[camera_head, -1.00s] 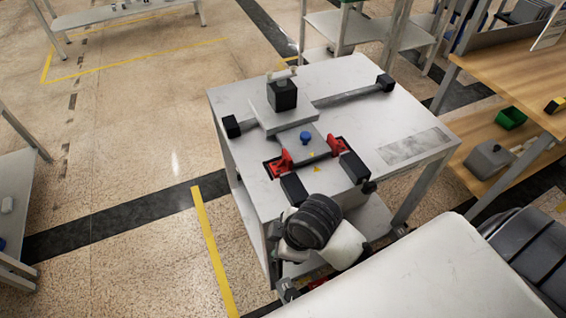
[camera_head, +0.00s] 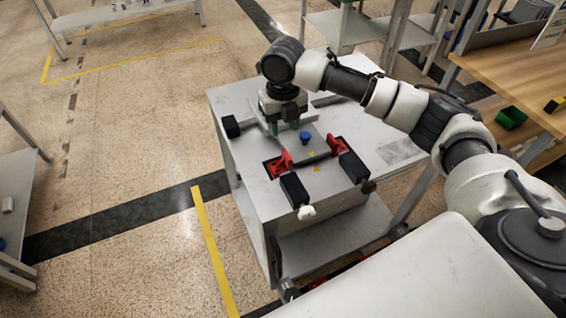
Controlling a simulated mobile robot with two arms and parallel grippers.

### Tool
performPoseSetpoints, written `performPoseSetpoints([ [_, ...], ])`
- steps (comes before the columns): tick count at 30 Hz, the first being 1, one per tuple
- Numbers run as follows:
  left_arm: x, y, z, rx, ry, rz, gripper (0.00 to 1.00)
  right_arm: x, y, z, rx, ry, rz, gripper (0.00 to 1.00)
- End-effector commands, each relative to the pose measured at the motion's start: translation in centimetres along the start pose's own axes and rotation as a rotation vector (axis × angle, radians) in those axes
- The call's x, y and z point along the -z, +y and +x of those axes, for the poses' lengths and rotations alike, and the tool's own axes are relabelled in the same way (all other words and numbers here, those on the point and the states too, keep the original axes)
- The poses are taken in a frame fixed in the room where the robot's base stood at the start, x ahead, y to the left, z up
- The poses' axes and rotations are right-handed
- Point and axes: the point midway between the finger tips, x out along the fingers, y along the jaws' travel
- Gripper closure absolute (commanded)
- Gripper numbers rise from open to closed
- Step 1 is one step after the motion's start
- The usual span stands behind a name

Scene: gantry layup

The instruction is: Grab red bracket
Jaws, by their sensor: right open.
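One red bracket (camera_head: 283,162) stands on the left part of the fixture on the white table. A second red bracket (camera_head: 337,146) stands on its right part. A grey plate (camera_head: 318,149) with a blue knob (camera_head: 305,137) lies by them. My right gripper (camera_head: 287,126) points down over the rear of the fixture, behind both brackets. Its jaws are open, with green fingertips apart. The arm and gripper hide the black block seen there before, so I cannot tell if the fingers touch anything. My left gripper is out of view.
Black blocks (camera_head: 294,190) and (camera_head: 354,167) sit at the front of the fixture, and another black block (camera_head: 231,126) is at the left end of the rail. The white table (camera_head: 252,196) has clear room on its left front. A wooden bench (camera_head: 522,60) stands at the right.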

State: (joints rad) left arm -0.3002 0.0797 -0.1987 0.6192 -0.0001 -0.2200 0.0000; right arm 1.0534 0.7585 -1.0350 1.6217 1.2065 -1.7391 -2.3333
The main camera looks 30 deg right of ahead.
Motion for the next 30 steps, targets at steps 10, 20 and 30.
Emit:
performPoseSetpoints([
  [10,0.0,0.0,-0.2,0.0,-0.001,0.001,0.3,-0.1,-0.4,4.2,0.002,0.005,-0.019,0.58],
  [20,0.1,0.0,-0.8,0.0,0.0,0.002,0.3,0.3,-0.9,7.5,0.003,0.007,-0.019,0.58],
  [30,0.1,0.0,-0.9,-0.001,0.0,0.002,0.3,0.4,-0.9,10.4,0.002,0.001,-0.02,0.58],
])
